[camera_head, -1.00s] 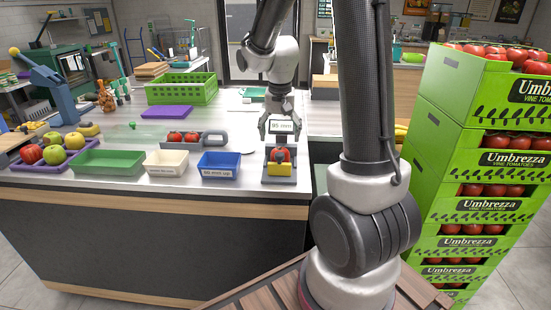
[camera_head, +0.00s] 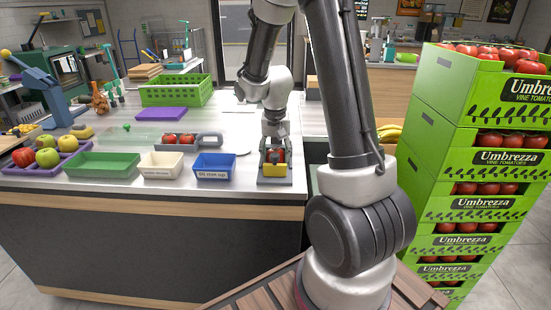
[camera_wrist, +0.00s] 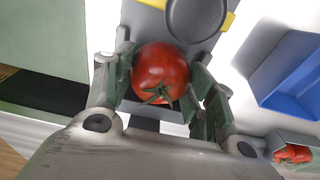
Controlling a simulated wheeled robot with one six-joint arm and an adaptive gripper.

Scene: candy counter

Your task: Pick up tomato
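A red tomato (camera_wrist: 160,72) with a green stem sits between the two fingers of my gripper (camera_wrist: 160,85) in the wrist view. The fingers lie close along both its sides. I cannot tell whether they press on it. In the head view my gripper (camera_head: 275,150) is low over the grey stand with a yellow front (camera_head: 274,179). The tomato (camera_head: 275,156) shows there only in part behind the fingers. More tomatoes (camera_head: 178,138) lie in a small grey tray to the left.
A blue bin (camera_head: 214,166), a white bin (camera_head: 161,165) and a green tray (camera_head: 102,165) line the counter's front edge to the left. A purple tray (camera_head: 35,170) holds apples. Stacked green tomato crates (camera_head: 435,150) stand right. A green basket (camera_head: 176,90) stands behind.

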